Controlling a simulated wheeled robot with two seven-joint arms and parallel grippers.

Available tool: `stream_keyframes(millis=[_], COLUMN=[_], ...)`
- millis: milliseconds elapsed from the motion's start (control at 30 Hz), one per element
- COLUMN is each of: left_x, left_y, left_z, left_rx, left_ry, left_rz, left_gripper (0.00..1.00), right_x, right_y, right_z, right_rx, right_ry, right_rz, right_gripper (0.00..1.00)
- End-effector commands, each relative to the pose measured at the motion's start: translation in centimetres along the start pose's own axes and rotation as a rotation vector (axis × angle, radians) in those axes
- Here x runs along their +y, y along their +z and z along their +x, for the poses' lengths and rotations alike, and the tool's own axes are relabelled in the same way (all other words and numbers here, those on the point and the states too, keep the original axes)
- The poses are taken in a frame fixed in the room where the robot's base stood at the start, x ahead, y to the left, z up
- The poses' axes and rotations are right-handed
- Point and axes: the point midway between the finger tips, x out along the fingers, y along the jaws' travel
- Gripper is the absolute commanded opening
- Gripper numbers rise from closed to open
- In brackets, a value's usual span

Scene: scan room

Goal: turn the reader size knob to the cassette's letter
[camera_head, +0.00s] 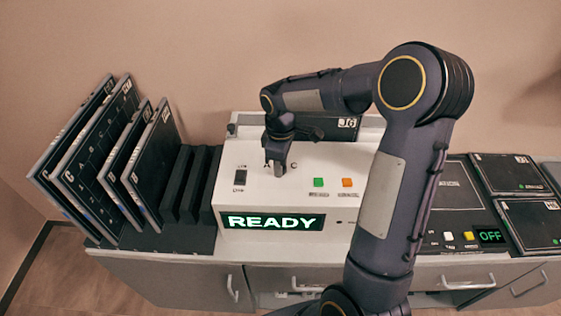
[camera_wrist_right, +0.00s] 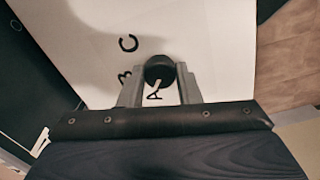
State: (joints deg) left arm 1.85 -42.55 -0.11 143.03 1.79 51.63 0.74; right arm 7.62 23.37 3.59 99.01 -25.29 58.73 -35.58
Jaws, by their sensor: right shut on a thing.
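The reader (camera_head: 255,188) is a white box with a lit READY display (camera_head: 272,221). My right gripper (camera_head: 277,165) reaches down onto its top panel from the right. In the right wrist view my right gripper (camera_wrist_right: 164,88) is shut on the black size knob (camera_wrist_right: 159,70), one finger on each side. The knob's pale pointer mark (camera_wrist_right: 157,85) points toward the letter A (camera_wrist_right: 154,96). The letters C and B also show beside the knob, B partly hidden by a finger. A dark cassette (camera_head: 325,124) with a white label, seemingly "JG", sits at the reader's back. My left gripper is out of view.
Several dark cassettes (camera_head: 110,150) lean in a rack left of the reader. A station with an OFF display (camera_head: 490,237) and flat panels lies to the right.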

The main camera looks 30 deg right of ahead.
Motion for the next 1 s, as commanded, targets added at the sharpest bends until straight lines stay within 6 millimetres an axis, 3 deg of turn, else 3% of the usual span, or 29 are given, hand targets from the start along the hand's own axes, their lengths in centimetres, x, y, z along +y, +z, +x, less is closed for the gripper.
stream_keyframes(millis=[400, 933, 967, 1000], left_x=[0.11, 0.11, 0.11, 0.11], left_y=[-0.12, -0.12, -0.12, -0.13], left_z=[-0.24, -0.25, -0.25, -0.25], left_rx=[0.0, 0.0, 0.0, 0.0], left_ry=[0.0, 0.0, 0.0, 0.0], left_rz=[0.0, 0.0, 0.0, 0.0], left_gripper=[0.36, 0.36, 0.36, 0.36], right_x=[0.08, 0.1, 0.1, 0.09], right_y=[-0.05, -0.06, -0.06, -0.06], right_z=[-0.13, -0.13, -0.13, -0.13], right_rx=[0.002, 0.002, 0.002, 0.002], right_ry=[0.003, 0.004, 0.004, 0.004], right_rz=[-0.182, -0.206, -0.206, -0.206], right_gripper=[0.08, 0.08, 0.32, 0.37])
